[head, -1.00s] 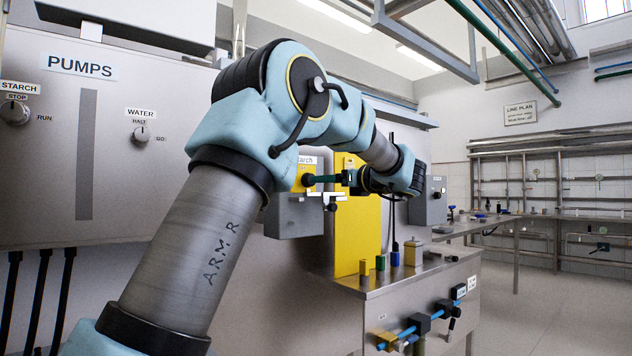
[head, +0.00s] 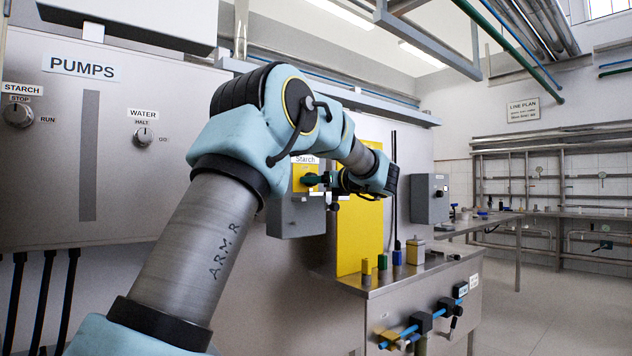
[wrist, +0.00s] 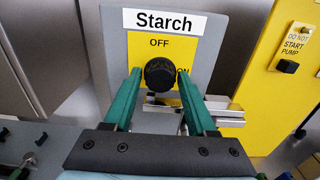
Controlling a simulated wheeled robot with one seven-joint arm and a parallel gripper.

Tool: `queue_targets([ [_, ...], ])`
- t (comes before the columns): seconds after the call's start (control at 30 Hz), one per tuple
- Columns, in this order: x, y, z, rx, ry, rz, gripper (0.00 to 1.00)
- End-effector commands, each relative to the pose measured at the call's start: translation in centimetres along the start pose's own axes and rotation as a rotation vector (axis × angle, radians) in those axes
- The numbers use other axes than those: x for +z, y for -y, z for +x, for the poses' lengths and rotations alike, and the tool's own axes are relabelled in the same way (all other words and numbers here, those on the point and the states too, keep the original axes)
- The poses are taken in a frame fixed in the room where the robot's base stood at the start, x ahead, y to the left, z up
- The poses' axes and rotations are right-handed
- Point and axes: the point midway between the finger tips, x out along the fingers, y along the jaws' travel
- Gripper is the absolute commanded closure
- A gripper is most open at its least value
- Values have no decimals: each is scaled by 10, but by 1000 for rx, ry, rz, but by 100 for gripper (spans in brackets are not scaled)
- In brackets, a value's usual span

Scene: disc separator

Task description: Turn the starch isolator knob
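The starch isolator knob (wrist: 160,75) is round and black. It sits on a yellow plate (wrist: 150,42) marked OFF above and ON to the right, under a "Starch" label (wrist: 165,21). In the wrist view my gripper (wrist: 160,72) has one green finger on each side of the knob, with narrow gaps showing, so it looks open around it. In the head view my gripper (head: 312,181) reaches the front of the grey isolator box (head: 294,222) from the right and hides most of the knob.
Silvery metal bars (wrist: 225,115) stick out just below and right of the knob. A tall yellow panel (head: 358,240) stands right of the box. Small blocks, including a blue one (head: 397,257), stand on the steel bench (head: 385,285) below. The PUMPS panel (head: 140,190) is at left.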

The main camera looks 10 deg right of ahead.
Motion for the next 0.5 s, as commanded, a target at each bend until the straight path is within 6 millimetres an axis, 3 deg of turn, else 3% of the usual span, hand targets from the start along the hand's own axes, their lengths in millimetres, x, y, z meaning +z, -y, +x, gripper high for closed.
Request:
queue_targets([
  [0.03,0,0,0,0,0,0,50],
  [0.5,0,0,0,0,0,0,100],
])
